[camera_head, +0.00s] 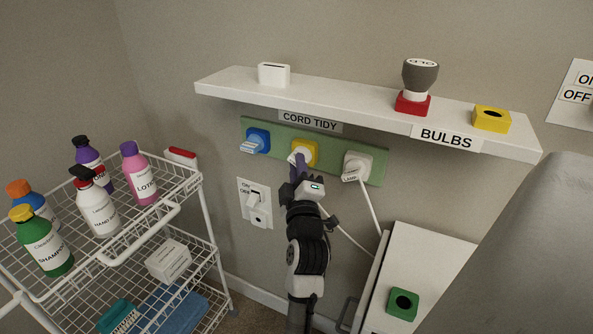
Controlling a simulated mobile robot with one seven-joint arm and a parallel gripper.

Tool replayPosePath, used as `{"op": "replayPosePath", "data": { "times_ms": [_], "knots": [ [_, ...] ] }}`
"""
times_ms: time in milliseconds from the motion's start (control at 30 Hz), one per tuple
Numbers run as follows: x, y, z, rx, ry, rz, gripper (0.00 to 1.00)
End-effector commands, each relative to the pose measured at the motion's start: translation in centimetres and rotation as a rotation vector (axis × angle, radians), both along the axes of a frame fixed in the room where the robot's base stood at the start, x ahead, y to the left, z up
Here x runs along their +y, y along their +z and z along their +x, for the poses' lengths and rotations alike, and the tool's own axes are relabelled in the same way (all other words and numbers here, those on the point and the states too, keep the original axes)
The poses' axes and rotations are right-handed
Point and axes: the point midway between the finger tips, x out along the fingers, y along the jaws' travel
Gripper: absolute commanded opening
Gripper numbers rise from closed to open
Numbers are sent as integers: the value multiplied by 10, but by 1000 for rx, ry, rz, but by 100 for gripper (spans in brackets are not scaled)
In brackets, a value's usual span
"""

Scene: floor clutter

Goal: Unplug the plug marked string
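A green board (225,124) on the wall under the shelf carries three sockets in a row. In the yellow middle socket (311,147) sits a white plug (293,157), partly hidden by my gripper; its marking cannot be read. A blue plug (249,147) with a pale label too small to read is in the blue left socket (262,134). A white plug (352,174) that seems to read "LAMP" is in the white right socket (359,159). My gripper (299,160) reaches up to the middle plug, its fingers at it. Whether they are closed on it cannot be seen.
A white shelf (360,108) juts out above, holding a bulb (419,76) in a red holder and a yellow block (491,118). A wire cart (150,222) with bottles stands left. A wall switch (254,202) is below the board. A white cabinet (425,257) is at right.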

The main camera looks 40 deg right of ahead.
Motion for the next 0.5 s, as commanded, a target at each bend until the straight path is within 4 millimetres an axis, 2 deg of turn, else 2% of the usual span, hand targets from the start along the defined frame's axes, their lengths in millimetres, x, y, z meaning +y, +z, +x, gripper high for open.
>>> {"op": "replayPosePath", "data": {
  "times_ms": [33, 167, 500],
  "knots": [
    [0, 1, 0, 0, 0, -2, 23],
    [0, 1, 0, 0, 0, -2, 38],
    [0, 0, 0, 0, 1, 0, 38]
  ]
}}
